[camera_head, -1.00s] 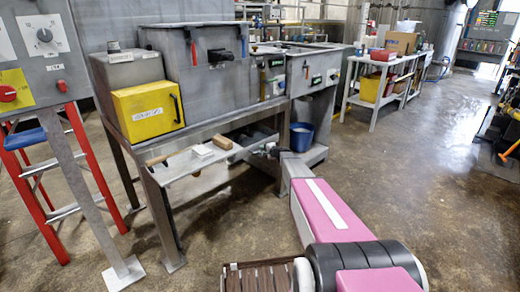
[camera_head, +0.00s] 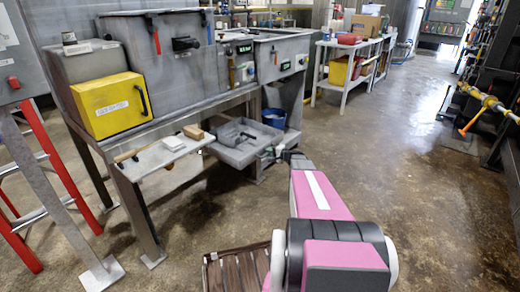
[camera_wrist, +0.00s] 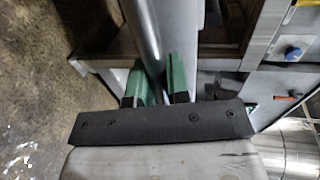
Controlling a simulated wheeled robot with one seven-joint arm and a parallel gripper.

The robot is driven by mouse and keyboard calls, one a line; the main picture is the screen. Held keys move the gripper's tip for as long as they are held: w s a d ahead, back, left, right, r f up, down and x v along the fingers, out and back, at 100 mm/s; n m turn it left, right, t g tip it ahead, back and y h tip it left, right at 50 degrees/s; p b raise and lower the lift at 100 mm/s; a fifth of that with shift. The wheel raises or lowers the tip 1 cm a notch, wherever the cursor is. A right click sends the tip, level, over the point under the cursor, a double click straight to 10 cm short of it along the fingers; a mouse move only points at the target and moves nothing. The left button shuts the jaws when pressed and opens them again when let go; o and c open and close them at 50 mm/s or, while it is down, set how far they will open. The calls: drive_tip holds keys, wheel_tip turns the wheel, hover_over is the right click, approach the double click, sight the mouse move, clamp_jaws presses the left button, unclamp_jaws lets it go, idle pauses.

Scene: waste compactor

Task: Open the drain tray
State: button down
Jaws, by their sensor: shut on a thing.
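The drain tray (camera_head: 237,157) is a grey metal tray under the right part of the machine. It sticks out from under the machine in the head view, and some of its inside shows. My gripper (camera_head: 279,151) is at the tray's front right edge, small and partly hidden by my arm. In the wrist view, the green-padded fingers of my gripper (camera_wrist: 157,80) are shut on a grey metal bar, the tray's handle (camera_wrist: 145,32). The far end of the bar runs out of the picture.
A narrow shelf (camera_head: 160,157) with a brush-like tool and small blocks is left of the tray. A blue bucket (camera_head: 274,117) stands behind it. A red stepladder (camera_head: 62,172) is at the left. The floor (camera_head: 400,175) at the right is open.

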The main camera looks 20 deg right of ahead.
drive_tip(key=shift+f+v, duration=0.2)
drive_tip(key=shift+v, duration=0.7)
drive_tip(key=shift+f+v, duration=0.15)
drive_tip(key=shift+v, duration=0.75)
drive_tip(key=shift+f+v, duration=0.2)
drive_tip(key=shift+v, duration=0.7)
drive_tip(key=shift+s, duration=0.1)
drive_tip(key=c, duration=1.1)
unclamp_jaws()
drive_tip(key=shift+d, duration=0.1)
drive_tip(key=v, duration=1)
drive_tip(key=shift+s+d, duration=0.15)
drive_tip(key=shift+s, duration=0.2)
